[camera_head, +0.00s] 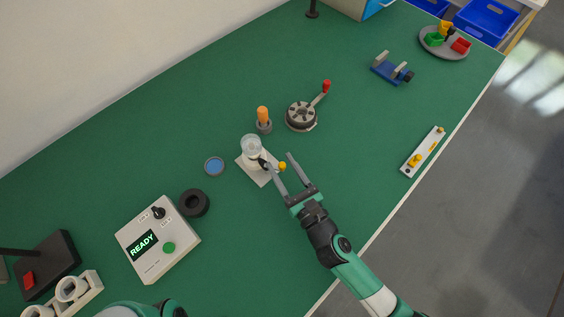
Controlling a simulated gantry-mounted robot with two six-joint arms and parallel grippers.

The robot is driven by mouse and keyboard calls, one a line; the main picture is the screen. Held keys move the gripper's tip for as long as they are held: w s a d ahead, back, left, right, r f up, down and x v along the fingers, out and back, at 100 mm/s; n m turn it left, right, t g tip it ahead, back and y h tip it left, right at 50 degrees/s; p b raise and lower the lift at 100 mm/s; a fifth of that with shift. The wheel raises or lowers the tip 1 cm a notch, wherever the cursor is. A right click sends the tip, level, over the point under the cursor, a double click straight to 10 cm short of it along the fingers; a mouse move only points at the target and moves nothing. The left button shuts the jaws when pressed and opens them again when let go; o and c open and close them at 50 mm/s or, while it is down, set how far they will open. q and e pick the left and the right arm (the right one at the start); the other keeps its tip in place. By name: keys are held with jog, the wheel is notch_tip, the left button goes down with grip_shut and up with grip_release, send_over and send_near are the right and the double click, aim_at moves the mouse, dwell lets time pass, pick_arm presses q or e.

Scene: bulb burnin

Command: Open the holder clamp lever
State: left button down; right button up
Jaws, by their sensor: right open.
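The holder (245,166) is a small pale plate on the green table, with a clear round bulb (251,144) standing upright in it. Its clamp lever (282,166) ends in a yellow knob on the holder's right side. My right gripper (279,160) is open, with one finger on each side of the yellow knob as seen from above. I cannot tell whether a finger touches the lever. Part of my left arm shows at the bottom edge, but its gripper is out of the picture.
A control box (180,252) reading READY and a black ring (195,203) lie left of the holder. An orange-topped peg (263,124) and a grey round fixture with a red-knobbed crank (301,116) stand just behind. The table right of my gripper is clear up to a white strip (424,150).

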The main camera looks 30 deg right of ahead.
jog(key=shift+w, duration=0.3)
grip_shut()
